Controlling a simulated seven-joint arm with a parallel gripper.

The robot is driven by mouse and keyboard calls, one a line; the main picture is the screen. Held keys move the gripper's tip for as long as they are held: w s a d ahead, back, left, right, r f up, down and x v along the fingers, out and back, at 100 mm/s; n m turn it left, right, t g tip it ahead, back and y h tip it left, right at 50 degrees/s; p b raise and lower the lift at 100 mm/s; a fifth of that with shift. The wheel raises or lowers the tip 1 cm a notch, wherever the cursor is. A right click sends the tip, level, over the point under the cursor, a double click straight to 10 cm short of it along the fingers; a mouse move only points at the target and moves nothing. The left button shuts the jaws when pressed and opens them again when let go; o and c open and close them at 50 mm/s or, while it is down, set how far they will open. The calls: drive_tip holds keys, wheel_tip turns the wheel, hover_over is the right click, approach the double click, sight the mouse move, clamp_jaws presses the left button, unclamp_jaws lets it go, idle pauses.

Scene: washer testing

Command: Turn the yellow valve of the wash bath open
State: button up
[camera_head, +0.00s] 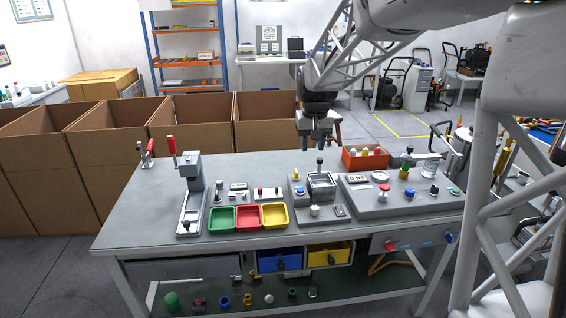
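The wash bath (321,183) is a small grey metal basin on a grey base in the middle of the workbench. A small yellow part (296,174), which looks like its valve, stands at the left of the basin; its exact angle is too small to tell. A dark upright knob or lever (320,162) rises at the basin's back. My gripper (314,143) hangs above and behind the bath, pointing down. Its two fingers are apart with nothing visible between them. It touches neither the bath nor the yellow part.
Green, red and yellow trays (222,228) lie left of the bath. A press with a red handle (189,195) stands farther left. A control panel (385,205) and an orange bin (365,158) are at the right.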

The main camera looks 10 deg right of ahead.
drive_tip(key=w+f, duration=0.4)
drive_tip(key=w, duration=0.3)
drive_tip(key=w+f, duration=0.3)
drive_tip(key=w, duration=0.4)
drive_tip(key=g, duration=0.1)
hover_over(296, 171)
drive_tip(key=f, duration=1.1)
drive_tip(key=shift+s+f, duration=0.1)
drive_tip(key=shift+s, duration=0.25)
drive_tip(key=shift+w+f, duration=0.25)
drive_tip(key=shift+f, duration=0.05)
drive_tip(key=shift+f, duration=0.1)
drive_tip(key=shift+f, duration=3.8)
clamp_jaws()
